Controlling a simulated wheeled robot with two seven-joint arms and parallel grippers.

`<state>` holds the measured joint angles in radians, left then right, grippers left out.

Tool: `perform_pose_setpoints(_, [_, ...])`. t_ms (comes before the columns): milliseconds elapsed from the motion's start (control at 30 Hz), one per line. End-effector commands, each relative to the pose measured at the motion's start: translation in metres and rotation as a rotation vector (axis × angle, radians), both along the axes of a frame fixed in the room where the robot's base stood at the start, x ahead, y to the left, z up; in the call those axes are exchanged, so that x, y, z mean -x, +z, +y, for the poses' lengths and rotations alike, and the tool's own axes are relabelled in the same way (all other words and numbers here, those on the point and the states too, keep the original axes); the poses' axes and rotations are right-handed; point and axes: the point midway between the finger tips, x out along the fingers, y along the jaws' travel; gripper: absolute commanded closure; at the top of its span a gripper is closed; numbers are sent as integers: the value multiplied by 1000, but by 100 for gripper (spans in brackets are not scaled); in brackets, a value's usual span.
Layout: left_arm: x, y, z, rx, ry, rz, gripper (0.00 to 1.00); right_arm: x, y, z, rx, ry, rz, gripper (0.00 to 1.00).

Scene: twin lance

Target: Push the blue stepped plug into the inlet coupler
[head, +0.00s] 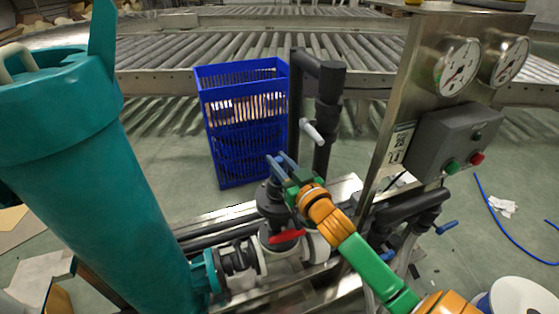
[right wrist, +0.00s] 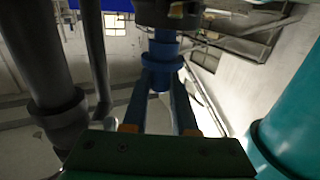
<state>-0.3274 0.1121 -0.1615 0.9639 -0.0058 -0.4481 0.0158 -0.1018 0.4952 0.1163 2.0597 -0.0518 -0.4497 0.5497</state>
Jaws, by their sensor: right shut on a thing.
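My right gripper (head: 279,164) comes in from the lower right in the head view, its blue fingers beside the dark pipework. In the right wrist view the gripper (right wrist: 160,88) is shut on the blue stepped plug (right wrist: 163,52). The plug's wider collar is at the fingertips and its narrower part points up in the picture toward a dark round fitting, seemingly the inlet coupler (right wrist: 168,13). The plug's far end meets or overlaps the fitting; I cannot tell how far it is inside. I cannot make out the plug in the head view. My left gripper is not in view.
A large teal cylinder (head: 92,175) stands at the left. Dark vertical pipes (head: 326,115) rise behind my right gripper. A steel panel with gauges (head: 457,67) and a button box (head: 455,140) stands at the right. A blue crate (head: 232,135) is on the floor behind.

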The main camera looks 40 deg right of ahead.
Motion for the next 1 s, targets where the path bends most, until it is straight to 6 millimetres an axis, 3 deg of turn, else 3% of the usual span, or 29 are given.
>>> perform_pose_setpoints(1000, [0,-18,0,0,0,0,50,0,-26,0,1,0,0,100])
